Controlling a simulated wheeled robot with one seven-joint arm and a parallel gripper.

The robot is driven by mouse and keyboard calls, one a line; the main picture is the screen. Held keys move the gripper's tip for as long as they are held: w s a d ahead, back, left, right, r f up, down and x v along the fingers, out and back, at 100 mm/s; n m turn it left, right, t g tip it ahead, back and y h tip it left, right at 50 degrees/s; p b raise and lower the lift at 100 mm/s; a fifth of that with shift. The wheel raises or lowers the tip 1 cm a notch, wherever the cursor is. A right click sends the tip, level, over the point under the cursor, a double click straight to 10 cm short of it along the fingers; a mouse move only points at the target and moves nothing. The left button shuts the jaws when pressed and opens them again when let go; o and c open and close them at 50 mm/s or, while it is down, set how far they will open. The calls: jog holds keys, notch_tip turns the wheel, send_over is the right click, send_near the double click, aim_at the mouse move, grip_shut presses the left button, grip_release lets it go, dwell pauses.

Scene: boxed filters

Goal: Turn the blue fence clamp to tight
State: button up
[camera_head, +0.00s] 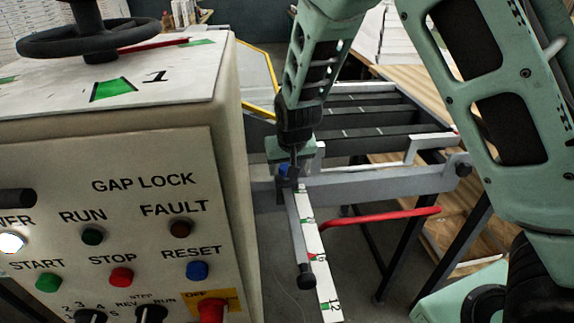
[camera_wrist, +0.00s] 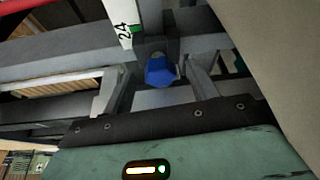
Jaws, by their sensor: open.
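The blue fence clamp (camera_head: 284,170) is small in the head view, at the near end of the grey fence rail, partly hidden by my gripper. In the wrist view the blue clamp (camera_wrist: 160,71) is a rounded knob under a dark block, beside the scale. My gripper (camera_head: 294,165) points down at the clamp in the head view. It is open, with nothing held. Whether a finger touches the clamp I cannot tell. The clamp's tight or loose marking is not visible.
A control cabinet (camera_head: 120,200) with buttons and a black handwheel (camera_head: 85,42) stands close on the left. A white scale bar (camera_head: 318,262) and a dark-knobbed rod (camera_head: 305,277) extend toward me. A red bar (camera_head: 385,217) lies right of them. Roller bars (camera_head: 365,115) stand behind.

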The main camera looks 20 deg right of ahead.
jog(key=c, duration=1)
jog(key=shift+a+r+m+p, duration=0.15)
jog(key=shift+m+p, duration=0.35)
jog(key=shift+p, duration=0.55)
jog(key=shift+m+h, duration=0.3)
jog(key=o, duration=1)
jog(key=p+v, duration=0.1)
jog(key=v, duration=1.6)
